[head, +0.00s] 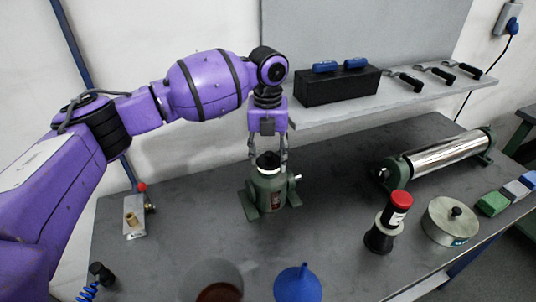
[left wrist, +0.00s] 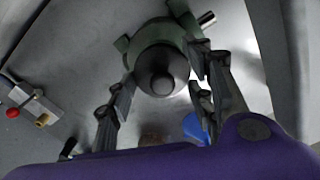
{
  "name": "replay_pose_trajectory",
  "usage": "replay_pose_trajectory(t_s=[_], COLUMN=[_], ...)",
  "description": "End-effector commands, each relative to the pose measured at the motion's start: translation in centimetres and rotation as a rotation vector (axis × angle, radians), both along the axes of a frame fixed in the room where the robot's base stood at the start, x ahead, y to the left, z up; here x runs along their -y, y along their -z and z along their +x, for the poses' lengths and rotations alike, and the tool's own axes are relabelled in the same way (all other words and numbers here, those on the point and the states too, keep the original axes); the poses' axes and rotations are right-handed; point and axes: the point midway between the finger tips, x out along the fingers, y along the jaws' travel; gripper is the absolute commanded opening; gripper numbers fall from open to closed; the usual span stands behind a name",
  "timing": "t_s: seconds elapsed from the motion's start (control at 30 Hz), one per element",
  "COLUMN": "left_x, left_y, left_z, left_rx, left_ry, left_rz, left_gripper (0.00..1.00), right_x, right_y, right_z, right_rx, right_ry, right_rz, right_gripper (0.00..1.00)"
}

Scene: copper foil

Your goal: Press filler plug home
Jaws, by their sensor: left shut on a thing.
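I cannot make out a separate filler plug. My right gripper is not in view.
A blue funnel (head: 298,284) and a dark-filled cup (head: 215,282) stand in front. A small plate with brass fitting (head: 134,221) is left. A shelf (head: 400,96) overhangs behind.

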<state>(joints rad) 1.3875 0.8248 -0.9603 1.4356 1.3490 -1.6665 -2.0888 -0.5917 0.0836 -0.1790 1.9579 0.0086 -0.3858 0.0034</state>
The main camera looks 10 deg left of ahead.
Motion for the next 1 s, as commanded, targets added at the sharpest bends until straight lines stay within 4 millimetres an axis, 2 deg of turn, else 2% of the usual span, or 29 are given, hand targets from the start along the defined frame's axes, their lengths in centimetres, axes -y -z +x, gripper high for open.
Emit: replay_pose_trajectory(t_s=[1.0], left_x=[0.04], left_y=[0.23], left_z=[0.03], left_rx=[0.001], left_ry=[0.0], left_rz=[-0.001], left_gripper=[0.23], right_x=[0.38], right_y=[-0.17], right_z=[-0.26], right_rx=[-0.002], right_ry=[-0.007], right_rz=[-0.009], right_gripper=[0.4])
